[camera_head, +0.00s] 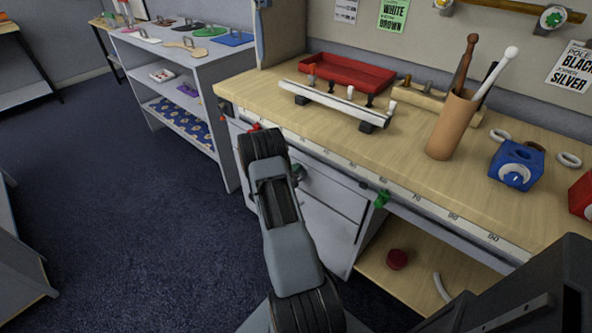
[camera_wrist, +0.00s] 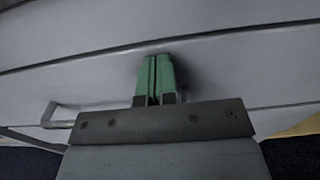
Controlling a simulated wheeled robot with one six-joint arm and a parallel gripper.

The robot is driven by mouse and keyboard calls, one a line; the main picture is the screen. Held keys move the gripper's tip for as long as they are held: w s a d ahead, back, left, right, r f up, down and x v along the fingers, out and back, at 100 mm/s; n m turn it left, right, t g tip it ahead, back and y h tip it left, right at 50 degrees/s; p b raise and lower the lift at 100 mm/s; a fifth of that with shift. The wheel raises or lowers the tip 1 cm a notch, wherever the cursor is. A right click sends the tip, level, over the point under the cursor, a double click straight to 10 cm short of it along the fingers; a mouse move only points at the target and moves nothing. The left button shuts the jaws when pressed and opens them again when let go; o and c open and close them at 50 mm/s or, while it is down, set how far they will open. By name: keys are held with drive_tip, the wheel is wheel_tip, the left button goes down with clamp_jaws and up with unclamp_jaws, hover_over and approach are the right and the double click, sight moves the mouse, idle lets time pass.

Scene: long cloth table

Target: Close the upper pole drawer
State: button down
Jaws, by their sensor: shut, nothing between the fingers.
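The drawer unit is under the bench top, and its upper drawer front (camera_head: 335,190) shows to the right of my arm in the head view. The grey front also fills the wrist view (camera_wrist: 235,70), crossed by dark seams. My gripper (camera_wrist: 154,60) has its green fingers together and empty, with the tips at or very near that front; I cannot tell whether they touch. In the head view my gripper is mostly hidden behind my arm. A bar handle (camera_wrist: 52,115) shows at the lower left of the wrist view. Any remaining drawer gap is too small to tell.
The bench top (camera_head: 390,160) overhangs the drawers and carries a red tray (camera_head: 347,72), a white rail (camera_head: 330,103), a brown holder (camera_head: 452,125) and a blue block (camera_head: 515,165). Blue carpet (camera_head: 120,240) is clear at left.

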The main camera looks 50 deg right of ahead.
drive_tip(key=a, duration=1.4)
drive_tip(key=shift+f, duration=0.1)
drive_tip(key=s+a+f+m+g+y, duration=0.1)
drive_tip(key=s+f+m+g+y, duration=0.25)
drive_tip(key=s, duration=0.25)
drive_tip(key=s+a+r+m+g+y+p, duration=0.4)
drive_tip(key=s+a+r+m+y, duration=0.1)
drive_tip(key=a+r+m, duration=0.25)
drive_tip(key=a+r+m+t+y+p, duration=0.2)
drive_tip(key=a+r, duration=0.4)
drive_tip(key=r, duration=0.4)
drive_tip(key=a+r+m+t+y+p, duration=0.2)
drive_tip(key=a+r+t+y+p, duration=0.2)
drive_tip(key=r, duration=0.6)
drive_tip(key=s+a+r+m+t+y+p, duration=0.1)
drive_tip(key=a+r+m+t+y+p, duration=0.2)
drive_tip(key=a+r, duration=0.5)
wheel_tip(320, 180, up, 3)
drive_tip(key=shift+r+t+y+p, duration=0.1)
drive_tip(key=shift+t+y+p, duration=0.25)
drive_tip(key=shift+t+p, duration=0.6)
